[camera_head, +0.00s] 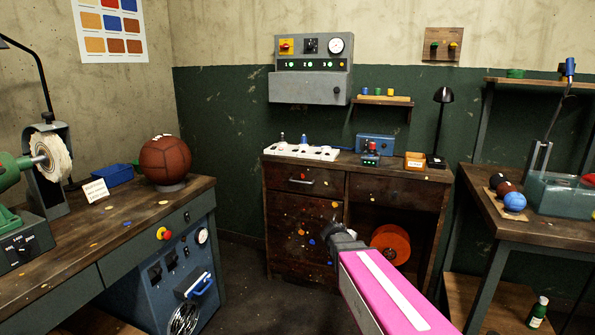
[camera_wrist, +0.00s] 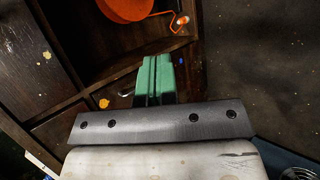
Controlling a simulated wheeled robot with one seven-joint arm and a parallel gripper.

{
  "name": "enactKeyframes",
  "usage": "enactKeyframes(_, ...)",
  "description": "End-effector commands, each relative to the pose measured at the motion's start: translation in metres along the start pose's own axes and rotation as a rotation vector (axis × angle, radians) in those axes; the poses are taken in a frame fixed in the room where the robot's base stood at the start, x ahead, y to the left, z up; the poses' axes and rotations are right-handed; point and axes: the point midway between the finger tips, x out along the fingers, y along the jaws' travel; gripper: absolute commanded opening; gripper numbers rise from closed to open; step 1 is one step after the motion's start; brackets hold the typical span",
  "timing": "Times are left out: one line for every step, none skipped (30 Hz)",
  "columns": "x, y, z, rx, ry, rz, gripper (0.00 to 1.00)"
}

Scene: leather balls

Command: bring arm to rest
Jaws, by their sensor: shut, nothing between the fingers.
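My gripper (camera_wrist: 158,62) shows in the wrist view as two green fingers lying side by side. It is shut, with nothing between the fingers. It points toward the open shelf of the dark wooden cabinet (camera_wrist: 60,75). In the head view, my pink arm reaches from the bottom right toward the same cabinet (camera_head: 292,216). The fingers cannot be made out there. A brown leather ball (camera_head: 165,160) rests on a small stand on the left bench, well apart from my arm.
The left bench (camera_head: 85,255) carries a polishing wheel (camera_head: 50,158). The right table (camera_head: 480,215) holds small balls (camera_head: 514,202) and a clear tank (camera_head: 560,194). An orange reel sits in the cabinet's open shelf (camera_head: 390,244). Dark floor (camera_head: 245,285) is free between the benches.

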Motion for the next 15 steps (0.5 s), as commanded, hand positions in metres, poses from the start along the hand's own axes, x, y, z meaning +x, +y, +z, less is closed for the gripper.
enactKeyframes(-0.004,-0.022,0.018,0.105,-0.003,-0.082,0.00)
enactKeyframes(-0.006,-0.034,0.025,0.173,-0.004,-0.135,0.00)
enactKeyframes(-0.009,-0.050,0.033,0.260,-0.009,-0.204,0.00)
enactKeyframes(-0.012,-0.062,0.039,0.326,-0.015,-0.258,0.00)
enactKeyframes(-0.015,-0.074,0.045,0.392,-0.021,-0.312,0.00)
enactKeyframes(-0.020,-0.089,0.051,0.475,-0.032,-0.382,0.00)
enactKeyframes(-0.025,-0.100,0.056,0.535,-0.042,-0.435,0.00)
enactKeyframes(-0.029,-0.110,0.059,0.591,-0.051,-0.485,0.00)
enactKeyframes(-0.035,-0.122,0.063,0.661,-0.066,-0.548,0.00)
enactKeyframes(-0.040,-0.130,0.066,0.709,-0.077,-0.593,0.00)
enactKeyframes(-0.045,-0.137,0.068,0.752,-0.087,-0.633,0.00)
enactKeyframes(-0.051,-0.145,0.070,0.802,-0.101,-0.683,0.00)
enactKeyframes(-0.055,-0.151,0.071,0.836,-0.110,-0.716,0.00)
enactKeyframes(-0.058,-0.155,0.072,0.864,-0.118,-0.744,0.00)
enactKeyframes(-0.062,-0.160,0.073,0.894,-0.128,-0.776,0.00)
